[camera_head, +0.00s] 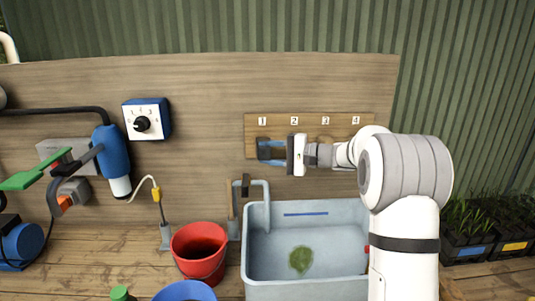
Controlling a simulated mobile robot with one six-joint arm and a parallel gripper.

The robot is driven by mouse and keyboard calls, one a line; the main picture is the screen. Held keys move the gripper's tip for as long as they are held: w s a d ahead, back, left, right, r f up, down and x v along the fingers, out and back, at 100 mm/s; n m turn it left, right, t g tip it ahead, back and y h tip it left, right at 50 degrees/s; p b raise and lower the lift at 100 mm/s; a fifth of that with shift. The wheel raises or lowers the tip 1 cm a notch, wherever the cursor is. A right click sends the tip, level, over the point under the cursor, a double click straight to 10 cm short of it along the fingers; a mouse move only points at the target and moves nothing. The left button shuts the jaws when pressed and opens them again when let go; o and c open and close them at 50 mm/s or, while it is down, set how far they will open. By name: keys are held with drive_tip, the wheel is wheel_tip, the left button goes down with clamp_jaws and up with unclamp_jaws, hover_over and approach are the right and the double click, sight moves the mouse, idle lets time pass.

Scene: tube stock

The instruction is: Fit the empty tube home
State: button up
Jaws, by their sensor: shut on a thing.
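A wooden board (284,120) numbered 1 to 4 is fixed to the back panel above the sink. My gripper (268,150) reaches in from the right, and its blue and dark fingers are in front of the board's left end, just below number 1. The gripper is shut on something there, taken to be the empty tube. The tube is too small and too covered by the fingers to make out, so I cannot tell whether it is seated or touching the board. My wrist and arm cover the lower board below numbers 2 to 4.
A grey sink (335,255) with a green clump (301,259) and a bent tap (262,184) lies below my gripper. A red bucket (199,268) and a blue bowl (185,291) stand left of it. A dial box (146,120) hangs upper left. Plant trays (470,251) stand right.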

drive_tip(key=shift+w+f, duration=0.25)
drive_tip(key=shift+w, duration=0.9)
drive_tip(key=shift+w+f, duration=0.2)
drive_tip(key=shift+w, duration=0.9)
idle(1.7)
drive_tip(key=shift+b, duration=0.35)
idle(0.7)
drive_tip(key=shift+f+b, duration=0.1)
drive_tip(key=shift+b, duration=0.5)
idle(1.2)
idle(0.4)
drive_tip(key=o, duration=0.6)
drive_tip(key=shift+o, duration=1.3)
drive_tip(key=shift+w+f, duration=0.1)
drive_tip(key=shift+o, duration=1.3)
